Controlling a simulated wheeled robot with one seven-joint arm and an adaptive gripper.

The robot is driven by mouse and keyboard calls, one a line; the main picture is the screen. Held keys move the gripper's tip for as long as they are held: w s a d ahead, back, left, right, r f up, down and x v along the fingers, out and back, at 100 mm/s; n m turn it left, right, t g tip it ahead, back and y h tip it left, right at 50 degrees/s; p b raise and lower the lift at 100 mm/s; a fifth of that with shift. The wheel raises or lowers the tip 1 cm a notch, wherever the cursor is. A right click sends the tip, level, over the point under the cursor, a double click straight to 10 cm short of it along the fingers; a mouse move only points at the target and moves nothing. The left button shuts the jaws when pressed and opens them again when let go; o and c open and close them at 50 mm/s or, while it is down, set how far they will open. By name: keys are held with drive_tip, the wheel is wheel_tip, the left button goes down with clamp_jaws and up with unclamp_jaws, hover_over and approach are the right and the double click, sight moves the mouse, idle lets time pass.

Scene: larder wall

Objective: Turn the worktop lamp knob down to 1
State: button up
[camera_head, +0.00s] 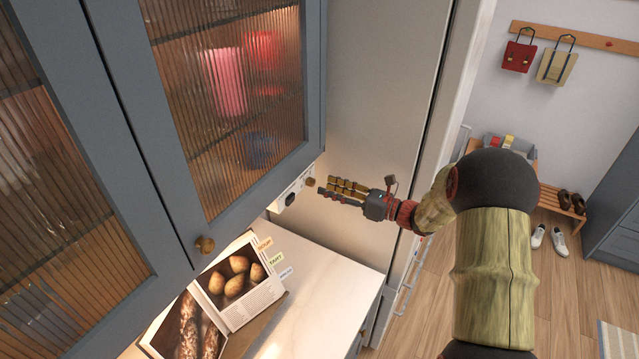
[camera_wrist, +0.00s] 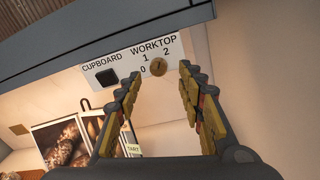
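The worktop lamp knob (camera_wrist: 158,67) is a small round brass-coloured knob on a white panel (camera_wrist: 125,62) under the wall cupboard. The numbers 0, 1 and 2 stand around it, below the word WORKTOP. A short dark mark on its face seems to slant up to the right, towards the 2, but it is small. In the head view the knob (camera_head: 310,181) sits at the panel's right end. My gripper (camera_wrist: 160,75) is open and empty, its fingertips on either side of the knob in the wrist picture. In the head view my gripper (camera_head: 326,189) is a little short of the knob, apparently apart from it.
A black cupboard switch (camera_wrist: 106,77) is left of the knob. The cupboard (camera_head: 205,200) with ribbed glass doors overhangs the panel. An open picture book (camera_head: 240,290) with tabs stands on the pale worktop (camera_head: 335,300). A tall pale panel (camera_head: 385,90) rises behind my gripper.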

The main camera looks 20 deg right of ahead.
sight(314, 183)
drive_tip(key=shift+x, duration=2)
drive_tip(key=shift+s, duration=0.1)
drive_tip(key=shift+c, duration=0.2)
clamp_jaws()
